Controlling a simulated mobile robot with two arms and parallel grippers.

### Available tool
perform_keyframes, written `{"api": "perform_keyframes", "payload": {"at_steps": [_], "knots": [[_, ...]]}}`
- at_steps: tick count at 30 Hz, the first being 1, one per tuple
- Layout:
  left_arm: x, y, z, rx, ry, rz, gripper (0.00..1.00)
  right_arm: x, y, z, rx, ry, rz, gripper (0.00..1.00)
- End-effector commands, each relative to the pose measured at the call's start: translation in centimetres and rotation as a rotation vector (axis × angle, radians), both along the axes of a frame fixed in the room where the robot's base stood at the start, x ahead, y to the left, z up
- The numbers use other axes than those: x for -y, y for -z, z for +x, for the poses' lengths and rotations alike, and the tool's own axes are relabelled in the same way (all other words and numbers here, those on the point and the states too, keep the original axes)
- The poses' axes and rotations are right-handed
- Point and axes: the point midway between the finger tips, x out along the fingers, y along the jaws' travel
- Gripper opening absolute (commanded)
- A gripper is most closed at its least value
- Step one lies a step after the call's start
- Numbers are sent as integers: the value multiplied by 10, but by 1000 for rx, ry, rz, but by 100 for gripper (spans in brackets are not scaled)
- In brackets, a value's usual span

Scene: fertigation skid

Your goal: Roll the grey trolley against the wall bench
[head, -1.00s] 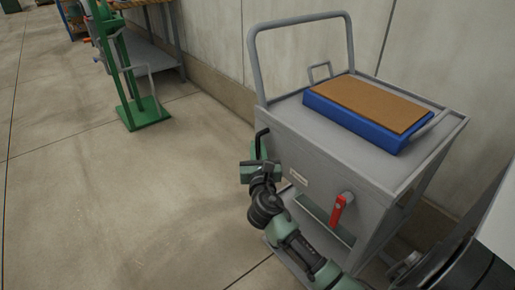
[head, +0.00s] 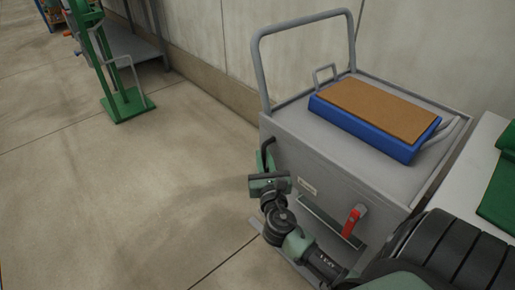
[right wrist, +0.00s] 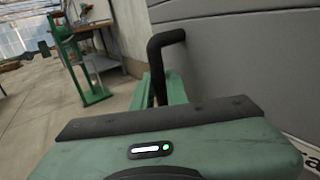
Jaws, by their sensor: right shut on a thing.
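The grey trolley (head: 290,150) stands near the wall, with a tall push rail (head: 258,65) at its far end. My right gripper (head: 264,160) is at the black side handle (head: 268,144) on the trolley's near face and is shut on it. In the right wrist view the bent black handle (right wrist: 154,65) rises between the green fingers, beside the grey panel. The wall bench (head: 136,42) stands further along the wall, at the upper left, well apart from the trolley. My left gripper is not in view.
A blue case with a brown top (head: 365,120) lies on the trolley. A red lever (head: 352,220) is on its near face. A green stand (head: 126,103) is on the floor in front of the bench. Bare floor (head: 120,200) lies left of the trolley. A white surface with green cloth-like material (head: 500,185) is at right.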

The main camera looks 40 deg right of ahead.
Motion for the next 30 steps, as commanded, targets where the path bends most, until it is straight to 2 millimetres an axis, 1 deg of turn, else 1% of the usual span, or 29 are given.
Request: {"api": "perform_keyframes", "payload": {"at_steps": [3,10,11,12,20,23,26,30], "knots": [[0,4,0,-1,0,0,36,1,1,-4,-2,5,1,0],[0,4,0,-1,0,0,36,1,2,-5,-4,7,0,0],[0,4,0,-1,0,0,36,1,2,-5,-4,7,0,17],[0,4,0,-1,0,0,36,2,2,-5,-4,7,0,23],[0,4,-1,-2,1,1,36,1,0,-4,0,5,-1,23],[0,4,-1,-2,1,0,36,-1,0,-7,0,5,-1,23],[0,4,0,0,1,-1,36,-7,1,-18,-2,4,1,23],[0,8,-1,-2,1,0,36,-19,2,-40,-4,4,1,23]]}}
